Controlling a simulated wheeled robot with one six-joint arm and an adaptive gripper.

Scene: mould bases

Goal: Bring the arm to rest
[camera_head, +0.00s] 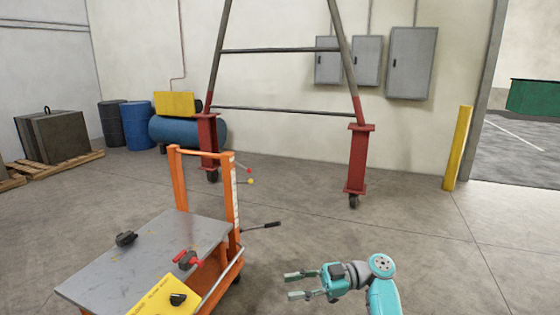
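My gripper (293,285) shows at the bottom centre right, at the end of my teal arm. Its two fingers are spread apart with nothing between them, and they point left. The gripper is to the right of an orange cart (180,185) and apart from it in the picture. The arm's lower part runs out of the bottom edge of the view.
The cart's grey top (95,275) holds a dark part (125,239), a red-handled part (186,259) and a yellow block (155,297). A handle (262,226) juts from the cart's right. A red-footed gantry (356,160) stands behind. Floor at right is clear.

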